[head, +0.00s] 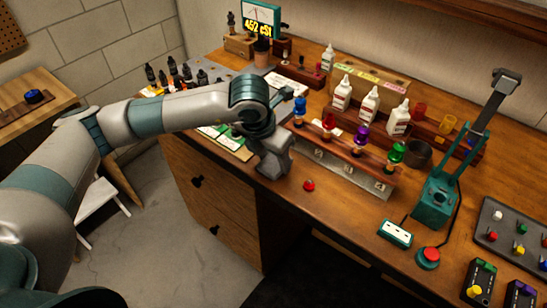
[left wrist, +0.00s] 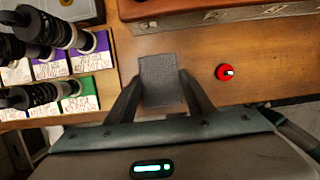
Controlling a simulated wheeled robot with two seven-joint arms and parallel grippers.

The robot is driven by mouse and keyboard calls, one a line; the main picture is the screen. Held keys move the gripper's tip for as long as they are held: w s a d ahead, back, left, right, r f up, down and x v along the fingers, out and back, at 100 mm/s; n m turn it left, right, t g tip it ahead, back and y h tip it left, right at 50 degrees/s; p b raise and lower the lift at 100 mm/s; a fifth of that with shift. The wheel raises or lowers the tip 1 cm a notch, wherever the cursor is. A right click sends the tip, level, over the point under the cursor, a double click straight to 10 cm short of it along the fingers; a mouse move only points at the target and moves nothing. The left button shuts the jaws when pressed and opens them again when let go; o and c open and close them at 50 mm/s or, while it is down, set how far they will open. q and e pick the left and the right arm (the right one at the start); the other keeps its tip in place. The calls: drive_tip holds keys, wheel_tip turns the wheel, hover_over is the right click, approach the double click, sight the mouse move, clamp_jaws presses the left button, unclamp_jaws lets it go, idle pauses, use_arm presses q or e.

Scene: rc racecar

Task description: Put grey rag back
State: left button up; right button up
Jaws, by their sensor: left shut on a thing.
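The grey rag (left wrist: 161,78) is a small dark grey woven piece in the left wrist view. It lies between the two fingers of my left gripper (left wrist: 161,94), which are shut on it, over the wooden bench top. In the head view my left gripper (head: 272,168) is low at the bench's front edge, left of a small red-topped knob. I cannot tell the rag from the gripper there, nor whether it touches the wood. My right gripper is not in view.
The red knob (head: 309,185) also shows in the left wrist view (left wrist: 225,72). A rack (head: 342,167) with coloured-top shock absorbers stands behind it. White bottles (head: 369,105) stand further back. A teal stand (head: 433,203) is right. Bare wood (head: 345,205) lies along the front.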

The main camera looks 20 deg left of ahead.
sight(268, 167)
use_arm(q)
drive_tip(key=o, duration=1)
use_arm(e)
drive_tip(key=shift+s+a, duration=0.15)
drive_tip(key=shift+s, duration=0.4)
use_arm(q)
drive_tip(key=shift+r, duration=0.1)
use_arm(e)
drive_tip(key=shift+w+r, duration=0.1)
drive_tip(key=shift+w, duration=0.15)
use_arm(q)
drive_tip(key=shift+r, duration=0.15)
drive_tip(key=b+v, duration=0.1)
drive_tip(key=v, duration=0.6)
drive_tip(key=shift+b+v, duration=0.55)
drive_tip(key=shift+v, duration=1.8)
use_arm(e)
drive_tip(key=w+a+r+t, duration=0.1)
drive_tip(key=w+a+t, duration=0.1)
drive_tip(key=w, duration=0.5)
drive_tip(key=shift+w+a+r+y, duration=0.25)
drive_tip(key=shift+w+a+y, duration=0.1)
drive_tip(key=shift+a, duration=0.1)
